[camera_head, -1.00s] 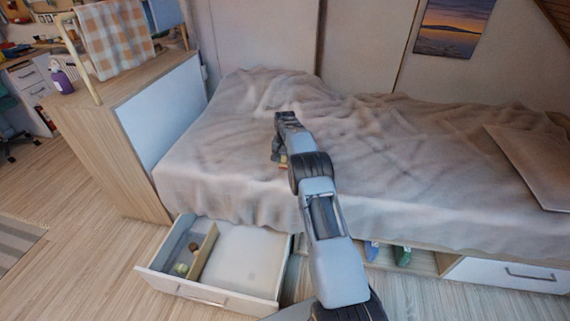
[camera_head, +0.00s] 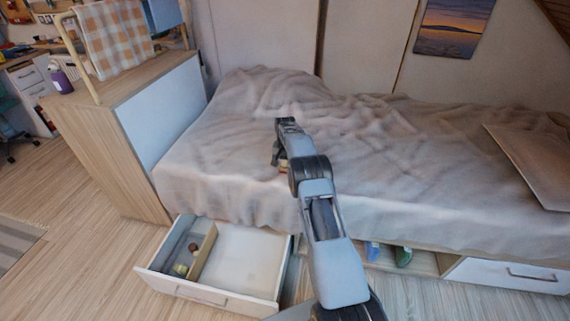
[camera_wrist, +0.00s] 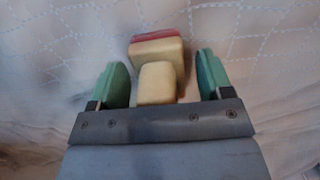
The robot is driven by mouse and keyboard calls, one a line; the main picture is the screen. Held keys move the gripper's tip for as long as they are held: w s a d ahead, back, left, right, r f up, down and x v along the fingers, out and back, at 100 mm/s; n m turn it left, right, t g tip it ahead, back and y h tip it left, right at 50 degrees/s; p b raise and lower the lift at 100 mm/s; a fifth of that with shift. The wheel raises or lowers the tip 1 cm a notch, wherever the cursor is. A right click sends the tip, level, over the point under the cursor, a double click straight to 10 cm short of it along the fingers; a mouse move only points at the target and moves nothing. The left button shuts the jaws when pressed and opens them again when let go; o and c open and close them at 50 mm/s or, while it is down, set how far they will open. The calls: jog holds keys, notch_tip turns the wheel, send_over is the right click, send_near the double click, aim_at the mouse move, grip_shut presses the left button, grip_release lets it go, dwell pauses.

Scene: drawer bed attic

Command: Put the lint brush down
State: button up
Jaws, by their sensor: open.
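The lint brush (camera_wrist: 158,82) has a pale yellow wooden body with a red layer along its far edge. It is against the grey-beige bed cover (camera_wrist: 250,50) in the wrist view. My gripper (camera_wrist: 163,72) is open, with a green-padded finger on each side of the brush and a visible gap to each. In the head view a small light part of the brush (camera_head: 283,164) shows beside my gripper, low over the bed (camera_head: 390,150). The rest of it is hidden by my arm. I cannot tell whether it rests fully on the cover.
An open drawer (camera_head: 245,262) with a divider and a few small items sticks out below the bed's left part. A wooden cabinet (camera_head: 120,150) stands at the left. A flat board or pillow (camera_head: 535,160) lies on the bed at right. The bed around my gripper is clear.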

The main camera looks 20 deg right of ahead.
notch_tip(320, 180, up, 12)
jog(key=p, duration=0.2)
jog(key=shift+p, duration=0.35)
jog(key=s+a+r+n+t, duration=0.1)
jog(key=s+a+r+n, duration=0.1)
jog(key=s+a+r, duration=0.4)
jog(key=s+a+r+n+t, duration=0.1)
jog(key=s+a+r+n, duration=0.15)
jog(key=s+r, duration=0.7)
jog(key=s+a+f+n, duration=0.1)
jog(key=s+a+f, duration=0.1)
jog(key=s, duration=0.9)
jog(key=s+a+f+n+t, duration=0.1)
jog(key=s+a+f, duration=0.2)
jog(key=s, duration=0.8)
jog(key=shift+f, duration=0.25)
jog(key=shift+r, duration=0.1)
